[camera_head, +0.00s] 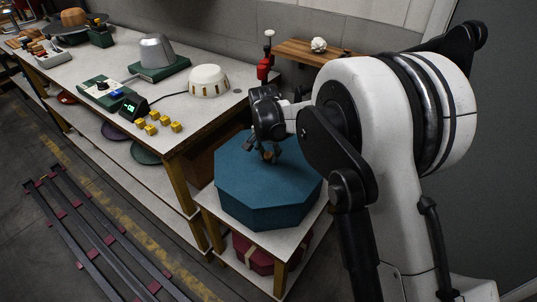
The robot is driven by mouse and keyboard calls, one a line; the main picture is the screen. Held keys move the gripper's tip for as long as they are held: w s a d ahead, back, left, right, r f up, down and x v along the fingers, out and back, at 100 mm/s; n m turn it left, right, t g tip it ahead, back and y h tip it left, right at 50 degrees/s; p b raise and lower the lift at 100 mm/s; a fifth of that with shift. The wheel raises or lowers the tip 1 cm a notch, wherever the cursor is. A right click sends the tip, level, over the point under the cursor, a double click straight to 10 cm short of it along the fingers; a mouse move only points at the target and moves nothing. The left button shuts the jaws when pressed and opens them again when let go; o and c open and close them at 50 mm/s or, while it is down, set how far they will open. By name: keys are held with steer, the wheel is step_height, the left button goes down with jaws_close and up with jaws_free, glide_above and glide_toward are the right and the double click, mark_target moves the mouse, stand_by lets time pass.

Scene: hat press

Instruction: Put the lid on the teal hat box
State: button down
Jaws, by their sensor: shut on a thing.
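A teal octagonal hat box (268,214) stands on a low pale-topped table at the lower middle. A flat teal octagonal lid (236,168) covers its top. The lid lies on or very close over the box; I cannot tell whether it is fully seated. My gripper (268,157) points down at the middle of the lid, shut on its small brown knob. The fingers partly hide the knob, and my arm comes in from the right. The far right side of the box is partly hidden by my arm.
A long workbench (205,112) at left holds a grey hat form (152,50), a cream dome (208,80), a control box and several yellow blocks. A wooden shelf (300,52) is behind. A dark red box (255,258) sits below the teal one. Dark rails lie on the floor at left.

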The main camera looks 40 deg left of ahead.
steer(key=shift+f+b, duration=0.35)
steer(key=shift+b, duration=0.05)
stand_by(0.4)
steer(key=c, duration=1.4)
jaws_free()
steer(key=shift+r, duration=0.1)
